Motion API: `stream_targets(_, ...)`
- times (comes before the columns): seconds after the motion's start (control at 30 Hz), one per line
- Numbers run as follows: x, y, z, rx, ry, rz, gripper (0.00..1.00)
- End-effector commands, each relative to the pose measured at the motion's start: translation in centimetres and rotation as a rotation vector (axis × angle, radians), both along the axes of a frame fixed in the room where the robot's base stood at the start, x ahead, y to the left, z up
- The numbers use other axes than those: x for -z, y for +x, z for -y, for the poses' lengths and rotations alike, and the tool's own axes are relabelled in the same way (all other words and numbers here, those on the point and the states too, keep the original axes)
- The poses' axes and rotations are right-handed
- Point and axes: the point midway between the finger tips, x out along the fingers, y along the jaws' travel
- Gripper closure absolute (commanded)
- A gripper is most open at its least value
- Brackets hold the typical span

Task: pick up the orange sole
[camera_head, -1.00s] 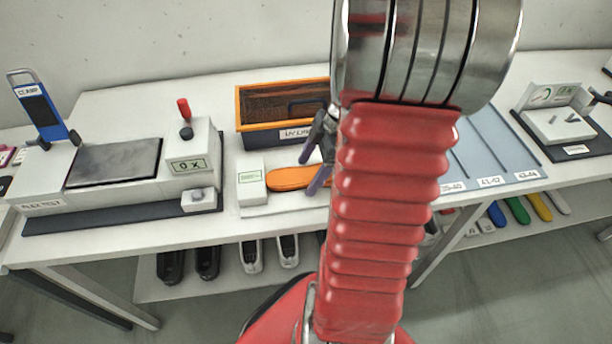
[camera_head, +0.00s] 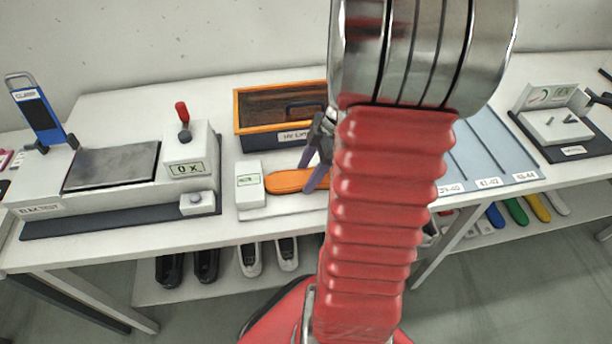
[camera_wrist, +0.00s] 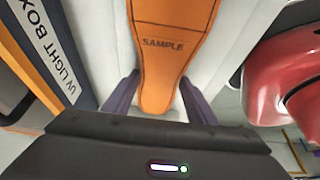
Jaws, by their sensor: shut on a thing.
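The orange sole (camera_head: 286,181) lies flat at the front of the table on a pale plate, beside a small white box. Its right part is hidden behind my arm. My gripper (camera_head: 317,168) is shut on the sole, with one purple finger on its far side and one on its near side. In the wrist view, my gripper (camera_wrist: 160,98) has its fingers on either side of the sole's narrow part. The word SAMPLE shows on the orange sole (camera_wrist: 165,62) just beyond the fingers.
The small white box (camera_head: 250,186) stands close left of the sole. An orange-rimmed UV light box (camera_head: 270,141) stands behind it. A press-like tester (camera_head: 110,172) is further left. A grey-blue sorting tray (camera_head: 490,155) lies to the right.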

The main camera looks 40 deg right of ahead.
Motion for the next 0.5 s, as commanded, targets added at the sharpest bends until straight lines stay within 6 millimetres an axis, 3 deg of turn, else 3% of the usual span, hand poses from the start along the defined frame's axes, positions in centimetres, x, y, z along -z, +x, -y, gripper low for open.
stream_targets(0.27,-1.8,0.1,0.1,0.001,-0.004,0.004,0.81)
stream_targets(0.5,-5.9,0.1,0.1,-0.001,-0.005,0.004,0.81)
